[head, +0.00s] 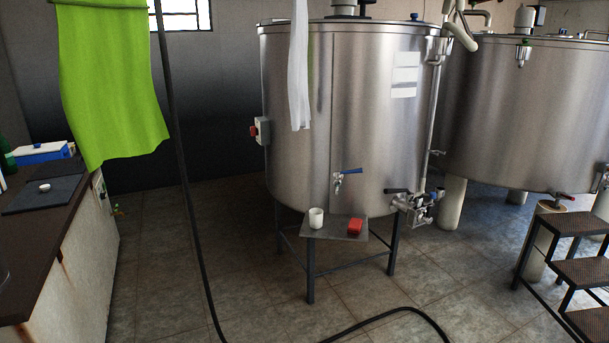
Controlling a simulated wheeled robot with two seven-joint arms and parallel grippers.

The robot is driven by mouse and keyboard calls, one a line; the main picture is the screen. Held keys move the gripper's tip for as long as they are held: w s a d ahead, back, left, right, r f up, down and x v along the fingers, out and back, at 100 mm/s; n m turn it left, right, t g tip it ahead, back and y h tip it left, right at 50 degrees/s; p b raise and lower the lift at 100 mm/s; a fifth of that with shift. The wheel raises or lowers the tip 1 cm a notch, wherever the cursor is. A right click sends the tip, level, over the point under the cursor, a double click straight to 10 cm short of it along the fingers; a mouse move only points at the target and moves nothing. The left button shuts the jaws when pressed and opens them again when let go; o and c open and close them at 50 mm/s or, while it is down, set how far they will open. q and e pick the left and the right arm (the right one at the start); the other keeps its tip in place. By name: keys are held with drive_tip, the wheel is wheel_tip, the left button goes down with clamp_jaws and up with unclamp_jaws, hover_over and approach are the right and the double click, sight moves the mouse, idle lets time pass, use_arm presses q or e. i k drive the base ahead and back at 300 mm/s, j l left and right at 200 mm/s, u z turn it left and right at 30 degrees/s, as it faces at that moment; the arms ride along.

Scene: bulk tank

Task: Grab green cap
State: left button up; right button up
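I cannot clearly make out a green cap. A dark green bottle (7,157) stands at the far left edge on the counter, partly cut off by the frame. A small yellow-green item (117,210) is low beside the counter's end, too small to identify. A small round whitish piece (44,187) lies on a dark mat (28,201) on the counter. Neither of my grippers shows in the head view.
The brown counter (40,244) runs along the left. A bright green cloth (110,85) and black hose (183,170) hang ahead. A steel tank (300,150) stands behind a small shelf (334,233) with a white cup (316,218) and red block (355,227). Steps (580,272) stand right.

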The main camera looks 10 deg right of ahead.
sight(524, 41)
drive_tip(key=u, duration=0.55)
drive_tip(key=l+u, duration=0.1)
drive_tip(key=u, duration=0.45)
drive_tip(key=i+l+u, duration=0.1)
drive_tip(key=u, duration=0.95)
drive_tip(key=l+u, duration=0.15)
drive_tip(key=u, duration=0.95)
drive_tip(key=k+u, duration=0.1)
drive_tip(key=u, duration=0.45)
drive_tip(key=l+u, duration=0.1)
drive_tip(key=u, duration=0.45)
drive_tip(key=k+l+u, duration=0.1)
drive_tip(key=k+u, duration=0.4)
drive_tip(key=k, duration=0.45)
drive_tip(key=k+l+z, duration=0.1)
drive_tip(key=k, duration=0.3)
drive_tip(key=k+z, duration=0.35)
drive_tip(key=k, duration=0.45)
drive_tip(key=k+l+z, duration=0.15)
drive_tip(key=k+z, duration=0.2)
drive_tip(key=k, duration=0.4)
drive_tip(key=k+j+u, duration=0.15)
drive_tip(key=k, duration=0.25)
drive_tip(key=k+j+u, duration=0.15)
drive_tip(key=k, duration=0.3)
drive_tip(key=k+j+u, duration=0.15)
drive_tip(key=k, duration=0.25)
drive_tip(key=k+l+u, duration=0.1)
drive_tip(key=k+u, duration=0.15)
drive_tip(key=k, duration=0.5)
